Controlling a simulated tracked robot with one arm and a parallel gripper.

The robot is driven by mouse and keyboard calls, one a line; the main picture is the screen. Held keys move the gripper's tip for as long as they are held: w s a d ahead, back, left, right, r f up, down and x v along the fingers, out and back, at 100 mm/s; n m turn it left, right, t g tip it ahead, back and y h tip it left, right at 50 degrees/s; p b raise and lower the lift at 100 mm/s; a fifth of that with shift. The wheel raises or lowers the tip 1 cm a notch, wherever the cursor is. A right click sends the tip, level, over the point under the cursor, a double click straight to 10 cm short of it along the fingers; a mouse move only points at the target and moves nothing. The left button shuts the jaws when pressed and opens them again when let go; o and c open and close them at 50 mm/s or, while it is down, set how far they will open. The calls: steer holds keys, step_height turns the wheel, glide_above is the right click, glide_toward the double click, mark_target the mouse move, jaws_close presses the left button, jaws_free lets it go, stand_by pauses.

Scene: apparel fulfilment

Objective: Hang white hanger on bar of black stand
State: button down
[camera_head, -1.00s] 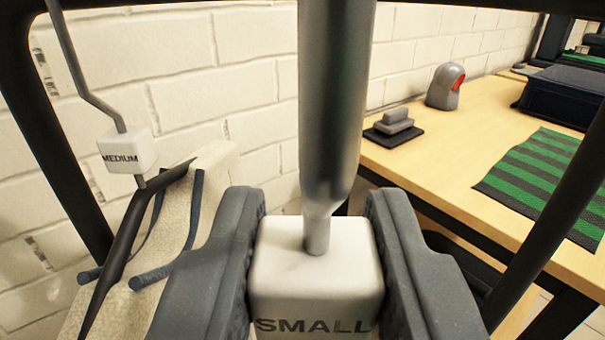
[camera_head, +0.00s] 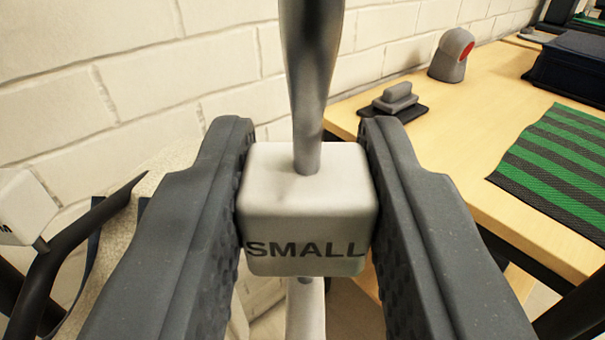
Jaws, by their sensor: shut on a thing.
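My gripper (camera_head: 308,210) is shut on the white block marked SMALL (camera_head: 306,255) of the white hanger, with one finger pressed against each side. The hanger's grey metal hook stem (camera_head: 309,110) rises from the top of the block and leaves the picture at the top edge. A pale part of the hanger (camera_head: 306,305) shows below the block. Dark posts of the black stand (camera_head: 585,315) show at the lower right. The stand's bar is not in view, so I cannot tell whether the hook touches it.
A second hanger with a white block (camera_head: 22,208), black arms (camera_head: 75,240) and a cream garment is at the left. A wooden table (camera_head: 455,135) at the right holds a grey and red scanner (camera_head: 452,55), a small grey device (camera_head: 395,98), a green striped cloth (camera_head: 555,165) and dark folded fabric (camera_head: 570,68).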

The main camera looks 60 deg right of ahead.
steer(key=x, duration=0.3)
steer(key=shift+s+b, duration=0.1)
steer(key=shift+b, duration=0.2)
steer(key=shift+a+f+b, duration=0.1)
steer(key=shift+f+b, duration=0.35)
steer(key=shift+f, duration=0.85)
steer(key=c, duration=1.1)
jaws_free()
steer(key=shift+o, duration=0.2)
steer(key=v, duration=1.3)
steer(key=shift+s+a, duration=0.15)
steer(key=shift+a, duration=0.2)
